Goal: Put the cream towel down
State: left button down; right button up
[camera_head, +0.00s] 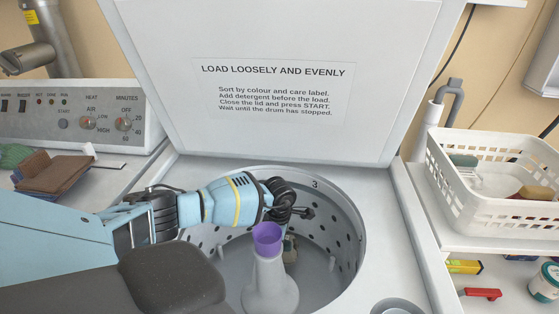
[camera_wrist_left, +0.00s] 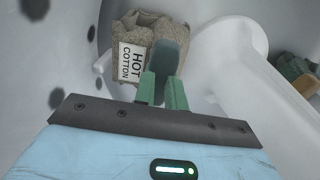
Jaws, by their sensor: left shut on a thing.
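The cream towel (camera_wrist_left: 180,27) is a beige, speckled bundle with a white "HOT COTTON" tag, at the top of the left wrist view. My left gripper (camera_wrist_left: 163,80) has green fingers and is shut on the towel's near side. It is inside the washer drum (camera_head: 345,255), beside the pale agitator (camera_head: 268,285) with its purple cap. In the head view the agitator and my wrist hide most of the gripper and towel. Whether the towel touches the drum floor cannot be told. My right gripper is not in view.
The raised washer lid (camera_head: 270,140) stands behind the drum. A white basket (camera_head: 490,210) with several items stands at the right. A brown folded cloth (camera_head: 55,172) lies at the left. An olive and brown item (camera_wrist_left: 298,75) lies beyond the agitator in the wrist view.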

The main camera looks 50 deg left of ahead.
pick_arm(q)
jog(key=shift+f, duration=0.1)
jog(key=c, duration=1.5)
grip_release()
jog(key=shift+o, duration=0.2)
jog(key=shift+r, duration=0.2)
notch_tip(320, 180, up, 13)
jog(key=p, duration=0.1)
